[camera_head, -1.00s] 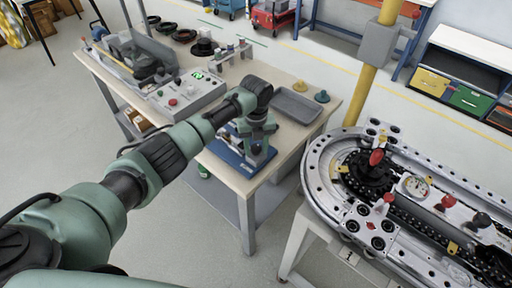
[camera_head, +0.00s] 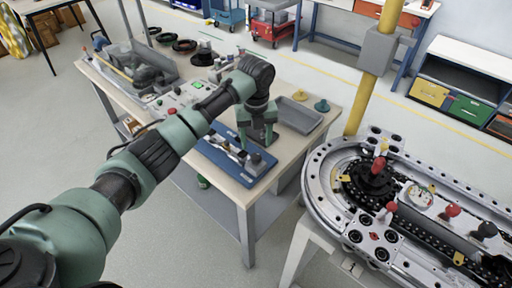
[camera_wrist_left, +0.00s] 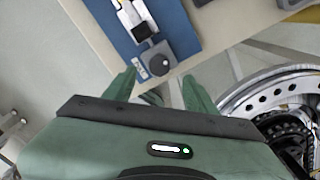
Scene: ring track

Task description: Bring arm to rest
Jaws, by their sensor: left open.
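My left gripper (camera_head: 257,141) hangs pointing down above the front part of the workbench (camera_head: 232,188), over a blue board (camera_head: 214,153). It is open, and nothing shows between its fingers. In the left wrist view the two green fingers (camera_wrist_left: 159,82) stand apart, with the bench's edge and the floor beyond them. The blue board (camera_wrist_left: 177,20) there carries a white and metal fixture (camera_wrist_left: 136,18) and a grey block with a dark knob (camera_wrist_left: 156,60). My right gripper is not in view.
The ring track (camera_head: 325,200) and a yellow post (camera_head: 362,100) are to the right. Bare floor lies at front left.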

